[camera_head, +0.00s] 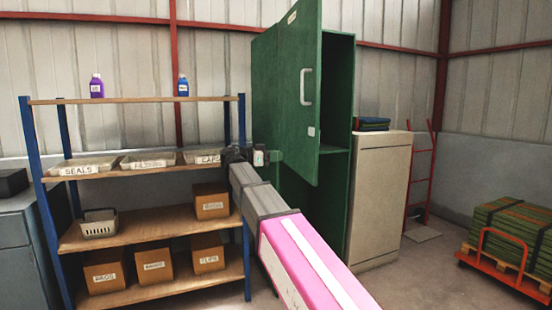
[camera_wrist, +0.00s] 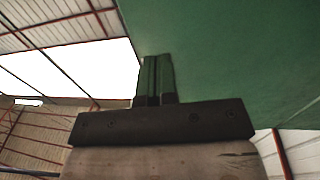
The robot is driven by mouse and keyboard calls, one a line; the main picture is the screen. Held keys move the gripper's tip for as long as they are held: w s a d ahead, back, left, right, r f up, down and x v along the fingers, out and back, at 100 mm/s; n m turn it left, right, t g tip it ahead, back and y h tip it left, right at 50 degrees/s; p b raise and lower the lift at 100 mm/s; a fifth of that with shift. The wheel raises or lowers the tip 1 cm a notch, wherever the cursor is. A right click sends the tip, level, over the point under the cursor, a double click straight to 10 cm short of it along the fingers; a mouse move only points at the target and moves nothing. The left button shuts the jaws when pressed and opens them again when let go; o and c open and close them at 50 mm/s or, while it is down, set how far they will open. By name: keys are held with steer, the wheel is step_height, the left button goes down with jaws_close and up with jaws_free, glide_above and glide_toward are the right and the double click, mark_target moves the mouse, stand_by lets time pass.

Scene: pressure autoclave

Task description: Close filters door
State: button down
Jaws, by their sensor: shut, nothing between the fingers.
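The green cabinet door (camera_head: 296,120) stands open, with a pale handle (camera_head: 306,86) and a small label near its top. The green cabinet's dark interior (camera_head: 336,110) shows to the right of the door's free edge. My gripper (camera_head: 274,156) is at the lower left of the door's outer face, below and left of the handle. In the wrist view, the fingers (camera_wrist: 155,77) are together and empty, with a broad green surface (camera_wrist: 225,60) close behind and to their right. I cannot tell whether they touch it.
A shelf rack (camera_head: 150,220) with trays, boxes and two bottles stands to the left of the cabinet. A beige cabinet (camera_head: 380,195) stands close on the right. Further right are a red hand truck (camera_head: 421,175) and a loaded pallet (camera_head: 510,240). Floor between them is clear.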

mark_target(308, 155)
steer(key=d, duration=0.3)
steer(key=w+d, duration=0.1)
steer(key=d, duration=0.6)
steer(key=shift+w+d, duration=0.2)
steer(key=shift+w, duration=0.2)
